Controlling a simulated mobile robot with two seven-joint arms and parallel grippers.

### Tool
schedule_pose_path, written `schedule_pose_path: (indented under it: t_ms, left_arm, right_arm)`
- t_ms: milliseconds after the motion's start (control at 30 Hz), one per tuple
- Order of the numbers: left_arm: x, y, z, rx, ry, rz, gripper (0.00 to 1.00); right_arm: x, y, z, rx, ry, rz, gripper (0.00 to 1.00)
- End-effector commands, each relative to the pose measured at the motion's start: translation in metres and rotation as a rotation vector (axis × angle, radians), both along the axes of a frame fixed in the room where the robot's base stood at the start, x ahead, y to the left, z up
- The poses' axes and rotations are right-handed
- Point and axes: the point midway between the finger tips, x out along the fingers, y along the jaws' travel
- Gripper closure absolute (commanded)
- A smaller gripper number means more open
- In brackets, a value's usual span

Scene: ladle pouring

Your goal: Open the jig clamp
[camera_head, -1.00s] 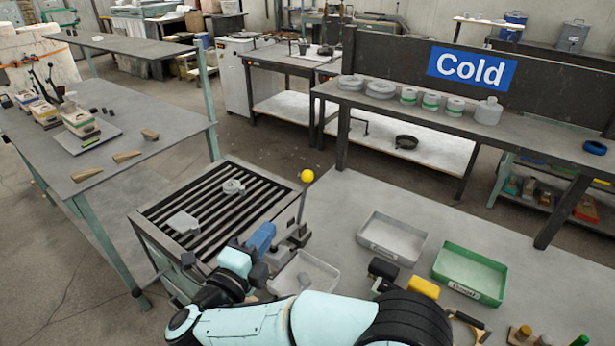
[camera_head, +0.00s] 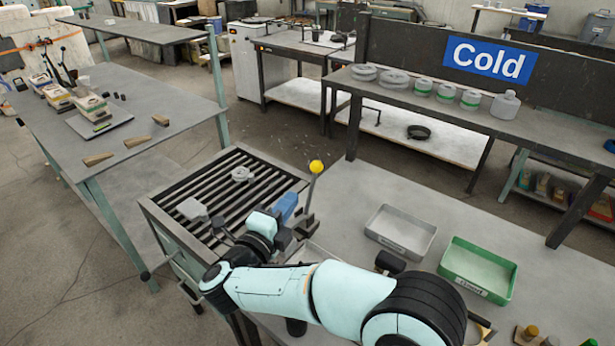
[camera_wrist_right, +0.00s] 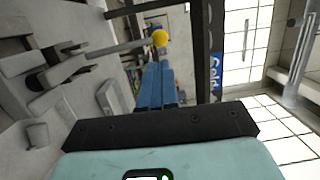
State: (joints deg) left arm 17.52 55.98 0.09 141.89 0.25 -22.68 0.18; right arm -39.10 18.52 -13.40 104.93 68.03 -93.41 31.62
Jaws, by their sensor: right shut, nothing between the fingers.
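The jig clamp's lever stands nearly upright with a yellow ball knob (camera_head: 316,167) on top, beside the right edge of the slatted bench. Its dark base is partly hidden by my arm. My right gripper (camera_head: 287,205) has blue fingers, shut and empty, just left of the lever and below the knob. In the right wrist view the gripper (camera_wrist_right: 157,72) points toward the knob (camera_wrist_right: 160,38), and the grey clamp lever (camera_wrist_right: 115,48) runs left from the knob to its base. I cannot tell whether the fingers touch the lever. My left gripper is not in view.
The slatted bench (camera_head: 160,200) holds small grey parts. A grey tray (camera_head: 400,232) and a green tray (camera_head: 477,270) stand on the table to the right. A shelf with the Cold sign (camera_head: 488,60) is behind. Table surface behind the trays is clear.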

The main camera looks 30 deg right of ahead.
Motion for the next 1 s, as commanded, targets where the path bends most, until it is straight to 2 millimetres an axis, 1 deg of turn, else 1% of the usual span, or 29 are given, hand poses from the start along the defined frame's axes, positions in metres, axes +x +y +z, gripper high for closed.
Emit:
schedule_pose_path:
  t_ms: [33, 200, 400, 600, 1000]
  left_arm:
    - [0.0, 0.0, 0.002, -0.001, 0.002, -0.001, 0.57]
    - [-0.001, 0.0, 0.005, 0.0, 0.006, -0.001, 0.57]
    - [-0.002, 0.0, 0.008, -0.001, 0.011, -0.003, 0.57]
    - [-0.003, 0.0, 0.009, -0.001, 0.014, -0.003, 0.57]
    - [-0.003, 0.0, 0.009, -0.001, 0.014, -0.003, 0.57]
  right_arm:
    - [0.006, -0.011, 0.002, 0.0, 0.0, -0.006, 1.0]
    - [0.026, -0.041, 0.002, 0.0, 0.0, -0.005, 1.0]
    - [0.043, -0.066, 0.003, -0.001, 0.001, -0.002, 1.0]
    - [0.05, -0.076, 0.003, 0.0, 0.0, -0.001, 1.0]
    - [0.051, -0.077, 0.003, 0.003, 0.001, -0.001, 1.0]
